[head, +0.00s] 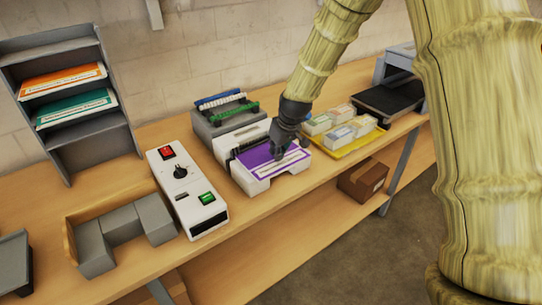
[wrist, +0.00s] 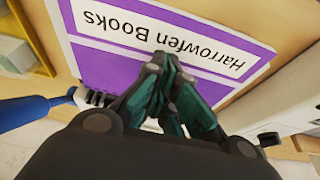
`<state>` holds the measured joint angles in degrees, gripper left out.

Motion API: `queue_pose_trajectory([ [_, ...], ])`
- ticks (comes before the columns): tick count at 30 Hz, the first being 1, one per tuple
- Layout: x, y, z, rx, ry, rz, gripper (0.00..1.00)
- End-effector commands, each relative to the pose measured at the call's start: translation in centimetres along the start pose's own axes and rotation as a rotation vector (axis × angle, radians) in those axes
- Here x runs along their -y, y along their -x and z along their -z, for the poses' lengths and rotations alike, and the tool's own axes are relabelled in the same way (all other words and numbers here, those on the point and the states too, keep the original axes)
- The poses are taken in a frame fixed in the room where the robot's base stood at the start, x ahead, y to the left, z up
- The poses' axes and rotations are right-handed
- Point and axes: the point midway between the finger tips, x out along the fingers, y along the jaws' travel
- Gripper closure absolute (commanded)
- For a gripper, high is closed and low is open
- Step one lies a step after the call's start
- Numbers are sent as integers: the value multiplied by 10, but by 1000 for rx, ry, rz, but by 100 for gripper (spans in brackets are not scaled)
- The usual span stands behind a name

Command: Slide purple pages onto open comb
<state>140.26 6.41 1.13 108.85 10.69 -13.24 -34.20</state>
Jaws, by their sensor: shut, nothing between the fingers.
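The purple pages (head: 257,157) lie on the white binding machine (head: 262,183), with a white title strip across them. In the wrist view the purple pages (wrist: 115,68) show a strip reading "Harrowfen Books", upside down. My gripper (head: 279,151) is over the pages; its fingers (wrist: 165,70) are together with nothing between them. I cannot tell whether they touch the pages. Whether the pages sit on the open comb is hidden.
Behind the machine a grey rack holds a blue comb (head: 220,99) and a green comb (head: 234,109). A white control box (head: 187,190) stands to the left. A yellow tray (head: 352,145) with several small packs is to the right.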

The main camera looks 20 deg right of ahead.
Motion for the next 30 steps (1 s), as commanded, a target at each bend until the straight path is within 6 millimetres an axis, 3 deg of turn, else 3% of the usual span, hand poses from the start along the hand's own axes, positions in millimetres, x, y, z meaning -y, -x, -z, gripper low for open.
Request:
queue_pose_trajectory([
  [19, 0, 18, 7, -1, 0, -1, 100],
  [30, 0, 19, 8, -1, 0, -1, 100],
])
